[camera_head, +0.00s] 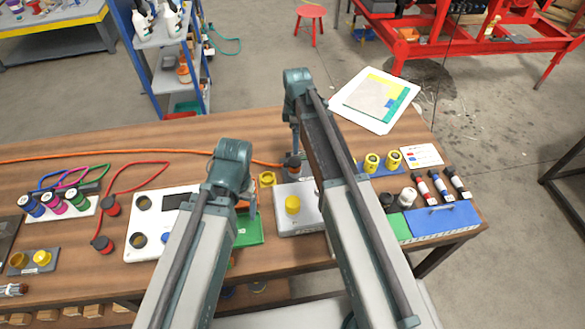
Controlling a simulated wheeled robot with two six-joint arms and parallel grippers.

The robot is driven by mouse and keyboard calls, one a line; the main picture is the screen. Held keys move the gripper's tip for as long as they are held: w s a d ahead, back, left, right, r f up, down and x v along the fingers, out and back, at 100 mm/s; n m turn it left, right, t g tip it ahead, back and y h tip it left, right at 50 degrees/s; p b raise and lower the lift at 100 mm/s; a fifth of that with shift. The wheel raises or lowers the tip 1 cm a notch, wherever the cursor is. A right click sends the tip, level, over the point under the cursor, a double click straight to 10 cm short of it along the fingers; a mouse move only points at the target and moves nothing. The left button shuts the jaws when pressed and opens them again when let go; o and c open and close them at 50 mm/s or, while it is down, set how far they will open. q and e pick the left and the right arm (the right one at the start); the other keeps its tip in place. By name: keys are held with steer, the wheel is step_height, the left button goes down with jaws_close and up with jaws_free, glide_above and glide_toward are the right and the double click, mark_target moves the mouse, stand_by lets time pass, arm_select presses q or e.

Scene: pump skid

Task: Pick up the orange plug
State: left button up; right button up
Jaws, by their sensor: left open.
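An orange cable (130,155) runs along the back of the wooden table from the left. It ends at a small dark and reddish plug-like piece (293,162) under my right gripper (294,147), which points down. Whether its jaws are closed on this piece is too small to tell. My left gripper (251,206) is open, low over a green tray (249,231). A bit of orange (242,205) shows beside it, mostly hidden by my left arm. I cannot tell which orange piece is the plug.
A grey box with a yellow knob (292,205) stands between my arms. A white panel (143,221) and red plugs (110,206) are left. A blue tray (440,219), yellow fittings (372,161) and bottles are right. A white board (372,99) lies at the back edge.

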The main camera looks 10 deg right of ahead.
mark_target(294, 161)
step_height(294, 161, down, 8)
steer(key=b, duration=0.7)
steer(key=shift+f+b, duration=0.15)
steer(key=shift+b, duration=0.25)
arm_select(q)
step_height(294, 161, down, 8)
steer(key=shift+f, duration=0.2)
step_height(294, 161, down, 5)
steer(key=b, duration=0.5)
arm_select(e)
steer(key=f, duration=0.5)
steer(key=shift+w+a+f, duration=0.15)
steer(key=shift+w, duration=0.05)
jaws_close()
